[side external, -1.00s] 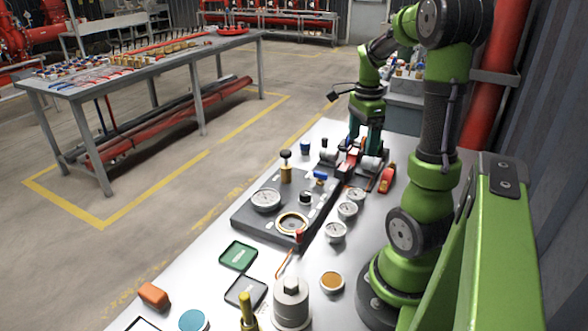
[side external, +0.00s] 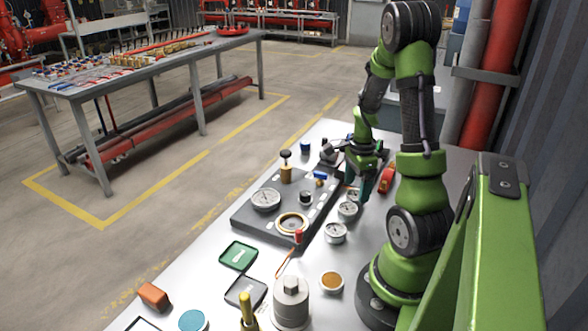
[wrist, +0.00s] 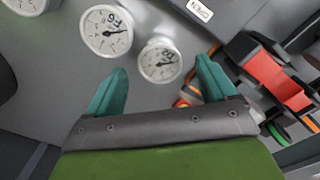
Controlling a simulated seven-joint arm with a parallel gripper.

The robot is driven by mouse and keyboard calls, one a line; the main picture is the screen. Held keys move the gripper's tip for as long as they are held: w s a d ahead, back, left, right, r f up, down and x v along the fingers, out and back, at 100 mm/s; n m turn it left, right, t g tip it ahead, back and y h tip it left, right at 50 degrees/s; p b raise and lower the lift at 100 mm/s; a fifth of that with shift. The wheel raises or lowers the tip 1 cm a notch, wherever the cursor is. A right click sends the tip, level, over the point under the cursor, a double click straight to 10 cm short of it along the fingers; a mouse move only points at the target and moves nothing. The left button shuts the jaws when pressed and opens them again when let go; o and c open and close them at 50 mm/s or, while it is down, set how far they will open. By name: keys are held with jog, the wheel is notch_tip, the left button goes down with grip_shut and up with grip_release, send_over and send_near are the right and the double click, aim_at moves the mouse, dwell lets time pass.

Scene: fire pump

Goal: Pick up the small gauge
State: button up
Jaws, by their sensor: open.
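The small gauge (wrist: 160,61) has a white round dial in a metal rim and lies face up on the grey surface. In the wrist view it sits between and just beyond my open fingertips, apart from both. My gripper (wrist: 162,72) has teal fingers and is empty. In the side view my gripper (side external: 359,186) is low over the far end of a row of gauges and partly hides the small gauge. A larger gauge (wrist: 107,30) lies beside the small one, and another gauge (side external: 336,232) is at the near end of the row.
A dark panel (side external: 262,222) with a mounted gauge, a brass ring and valves lies left of the row. A red and black tool (wrist: 265,70) is close to my right finger in the wrist view. An orange-topped tin (side external: 331,281) stands nearer the camera.

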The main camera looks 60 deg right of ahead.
aim_at(355, 198)
jog(key=shift+f, duration=1.35)
jog(key=c, duration=1.1)
jog(key=shift+r, duration=0.15)
jog(key=shift+c, duration=0.2)
